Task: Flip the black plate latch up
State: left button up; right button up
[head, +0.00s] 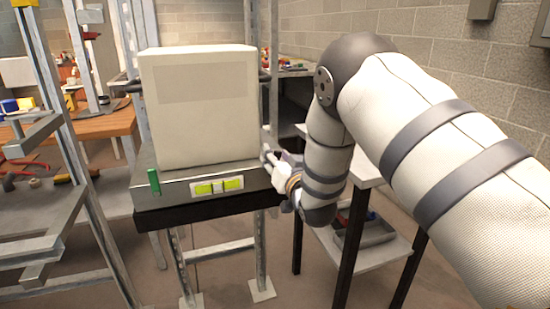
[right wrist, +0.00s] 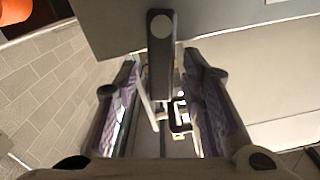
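The black plate latch (right wrist: 160,58) shows in the right wrist view as a dark upright bar with a pale round spot near its top end. It lies against a grey surface. My right gripper (right wrist: 161,72) is open, with one finger on each side of the latch; I cannot tell whether either finger touches it. In the head view my right gripper (head: 272,160) is at the right side of the white heater box (head: 200,105), by its base, and the latch cannot be made out there. My left gripper is not in view.
The heater box stands on a dark metal stand (head: 150,198) with a yellow-green level (head: 217,186) and a green piece (head: 153,181) at its front. A metal rack (head: 85,150) stands at the left. A black-legged table (head: 352,225) stands close below my right arm.

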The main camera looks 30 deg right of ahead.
jog(key=shift+w+r, duration=0.1)
jog(key=shift+c, duration=0.3)
grip_shut()
jog(key=shift+a+r+n, duration=0.25)
jog(key=shift+n, duration=0.35)
jog(key=shift+a+n+p, duration=0.25)
jog(key=shift+n+p, duration=0.15)
jog(key=shift+n, duration=0.2)
jog(key=shift+w+a+f+n, duration=0.1)
jog(key=shift+w+f+n, duration=0.1)
jog(key=shift+n, duration=0.2)
jog(key=shift+s, duration=0.1)
jog(key=shift+o, duration=0.3)
grip_release()
